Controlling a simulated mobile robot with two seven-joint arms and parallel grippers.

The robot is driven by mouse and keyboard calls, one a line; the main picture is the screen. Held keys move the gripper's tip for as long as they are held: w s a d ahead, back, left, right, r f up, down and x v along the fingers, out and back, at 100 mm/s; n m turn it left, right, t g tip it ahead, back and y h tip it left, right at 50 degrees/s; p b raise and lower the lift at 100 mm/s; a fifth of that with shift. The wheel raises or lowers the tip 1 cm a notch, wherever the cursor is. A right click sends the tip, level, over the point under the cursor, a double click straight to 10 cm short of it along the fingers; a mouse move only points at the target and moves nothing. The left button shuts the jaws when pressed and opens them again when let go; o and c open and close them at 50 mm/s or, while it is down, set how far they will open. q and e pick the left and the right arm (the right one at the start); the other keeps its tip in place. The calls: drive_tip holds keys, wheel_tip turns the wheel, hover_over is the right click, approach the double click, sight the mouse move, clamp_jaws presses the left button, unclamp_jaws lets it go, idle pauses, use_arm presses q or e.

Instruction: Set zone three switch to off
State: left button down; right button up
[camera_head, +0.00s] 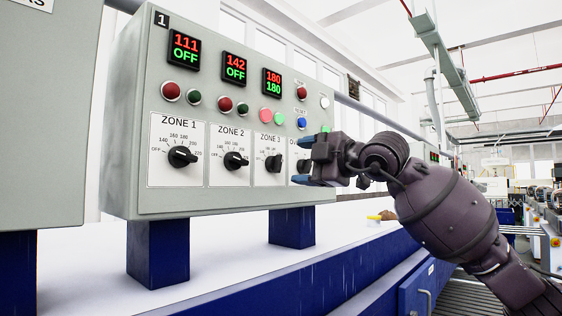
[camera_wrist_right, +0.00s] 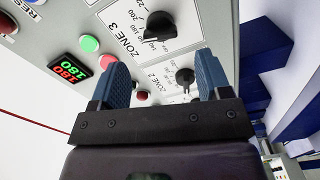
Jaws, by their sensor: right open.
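The zone 3 switch (camera_head: 273,163) is a black rotary knob on a white dial plate on the grey control panel. The zone 3 display (camera_head: 272,82) reads 180 in red over 180 in green. The knob's exact pointer position is hard to read. My right gripper (camera_head: 306,160) is open, just right of the zone 3 plate, in front of a partly hidden knob. In the right wrist view, the zone 3 knob (camera_wrist_right: 160,24) shows beyond the open blue fingers (camera_wrist_right: 162,68), with nothing between them. My left gripper is out of view.
The zone 1 knob (camera_head: 181,156) and zone 2 knob (camera_head: 235,160) sit left of zone 3; their displays show OFF in green. Red and green buttons line the panel above the dials. The panel stands on blue legs (camera_head: 292,227) over a white surface.

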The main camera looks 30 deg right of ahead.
sight(281, 164)
drive_tip(key=p+x, duration=0.1)
drive_tip(key=x, duration=0.4)
drive_tip(key=shift+w+a+r, duration=0.1)
drive_tip(key=shift+w, duration=0.05)
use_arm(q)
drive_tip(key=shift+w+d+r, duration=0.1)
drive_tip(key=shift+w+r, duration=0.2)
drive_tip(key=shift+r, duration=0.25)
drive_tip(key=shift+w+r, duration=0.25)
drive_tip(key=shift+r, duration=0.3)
use_arm(e)
drive_tip(key=shift+x, duration=0.75)
drive_tip(key=c, duration=0.9)
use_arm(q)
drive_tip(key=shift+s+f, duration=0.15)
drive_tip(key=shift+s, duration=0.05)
